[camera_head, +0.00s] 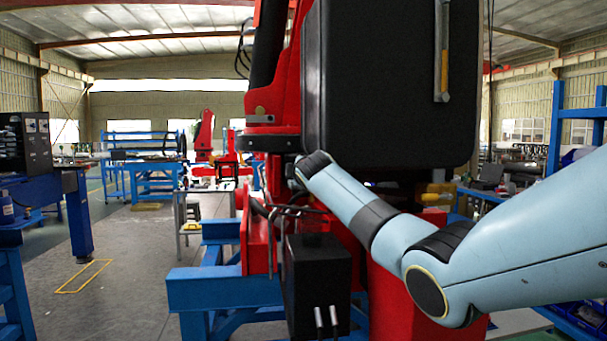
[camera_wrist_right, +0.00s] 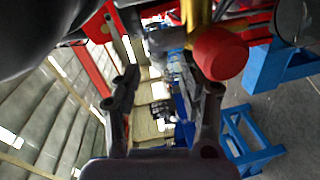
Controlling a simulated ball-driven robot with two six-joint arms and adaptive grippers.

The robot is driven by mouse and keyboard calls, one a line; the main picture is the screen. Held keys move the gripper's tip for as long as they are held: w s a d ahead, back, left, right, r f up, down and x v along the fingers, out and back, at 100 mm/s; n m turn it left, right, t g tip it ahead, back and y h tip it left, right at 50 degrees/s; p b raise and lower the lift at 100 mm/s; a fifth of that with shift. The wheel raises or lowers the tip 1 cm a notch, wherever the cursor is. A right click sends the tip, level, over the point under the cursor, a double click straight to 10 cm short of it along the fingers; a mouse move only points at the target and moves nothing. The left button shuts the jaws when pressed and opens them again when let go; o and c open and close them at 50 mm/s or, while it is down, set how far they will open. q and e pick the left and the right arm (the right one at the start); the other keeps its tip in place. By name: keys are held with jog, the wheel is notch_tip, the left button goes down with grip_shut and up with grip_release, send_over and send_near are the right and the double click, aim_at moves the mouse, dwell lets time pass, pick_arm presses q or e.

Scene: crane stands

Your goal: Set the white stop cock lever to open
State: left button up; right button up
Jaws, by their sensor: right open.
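I cannot pick out the white stop cock lever for certain in either view. In the right wrist view a yellow pipe (camera_wrist_right: 199,22) with a round red end piece (camera_wrist_right: 220,54) is just beyond my right gripper (camera_wrist_right: 168,85). A blurred pale grey part (camera_wrist_right: 166,40) is to the left of the pipe. The gripper's two fingers are apart, with nothing seen between them. In the head view my right arm reaches in from the right to below the black tank, and its gripper is hidden there. My left gripper is in neither view.
The large black tank (camera_head: 398,80) on the red crane fills the upper middle. Yellow fittings (camera_head: 438,188) sit under its right side. A black box (camera_head: 316,285) and the blue stand (camera_head: 222,290) are below. The grey floor (camera_head: 120,265) at left is mostly clear.

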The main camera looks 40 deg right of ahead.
jog(key=v, duration=0.8)
jog(key=shift+s, duration=0.3)
jog(key=shift+a, duration=0.1)
